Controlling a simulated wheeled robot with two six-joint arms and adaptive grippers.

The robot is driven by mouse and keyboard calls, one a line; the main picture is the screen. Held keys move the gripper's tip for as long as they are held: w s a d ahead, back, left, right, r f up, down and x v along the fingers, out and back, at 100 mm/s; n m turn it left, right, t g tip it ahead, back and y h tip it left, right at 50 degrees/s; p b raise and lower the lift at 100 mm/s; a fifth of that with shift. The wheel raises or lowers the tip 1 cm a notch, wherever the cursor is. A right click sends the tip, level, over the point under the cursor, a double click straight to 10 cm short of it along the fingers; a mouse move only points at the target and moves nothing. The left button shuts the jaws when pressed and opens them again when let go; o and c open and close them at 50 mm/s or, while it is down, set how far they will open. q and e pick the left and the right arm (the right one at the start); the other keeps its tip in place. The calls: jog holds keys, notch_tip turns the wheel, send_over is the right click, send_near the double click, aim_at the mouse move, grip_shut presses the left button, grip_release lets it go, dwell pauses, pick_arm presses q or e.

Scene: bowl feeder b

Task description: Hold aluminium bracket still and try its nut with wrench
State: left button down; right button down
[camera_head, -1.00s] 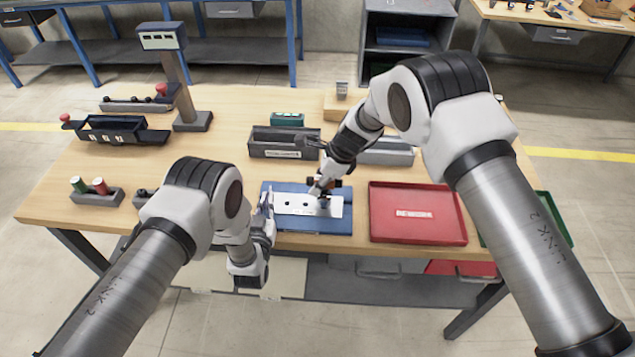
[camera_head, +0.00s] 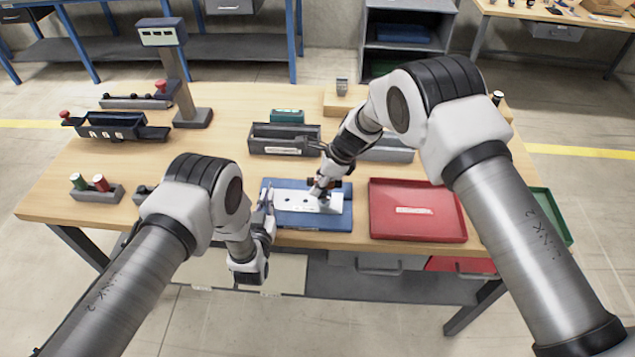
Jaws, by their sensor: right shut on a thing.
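The aluminium bracket (camera_head: 294,204) is a pale flat plate with dark holes, lying on a blue mat (camera_head: 316,225) near the table's front edge. My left gripper (camera_head: 268,203) is at the bracket's left end; its fingers are too small to tell whether they are open, or touch it. My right gripper (camera_head: 319,194) is low over the right half of the bracket, pointing down. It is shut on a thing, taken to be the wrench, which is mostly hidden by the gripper. The nut cannot be made out under the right gripper.
A red tray (camera_head: 458,232) lies right of the mat, with a green tray (camera_head: 556,218) beyond it. Grey bins (camera_head: 262,150) stand behind the mat. A post with a display (camera_head: 162,38) and a dark fixture (camera_head: 105,132) stand at left. Bare wood lies between.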

dwell(0.3)
jog(key=shift+w+m+t, duration=0.15)
jog(key=shift+m+t, duration=0.45)
jog(key=shift+m, duration=0.6)
jog(key=shift+w+d+m+t+h, duration=0.1)
jog(key=shift+m+t+h, duration=0.2)
jog(key=shift+m, duration=0.4)
jog(key=shift+w+d+m+t+h, duration=0.15)
jog(key=shift+m+t+h, duration=0.3)
jog(key=shift+m, duration=1.05)
jog(key=shift+r, duration=2.45)
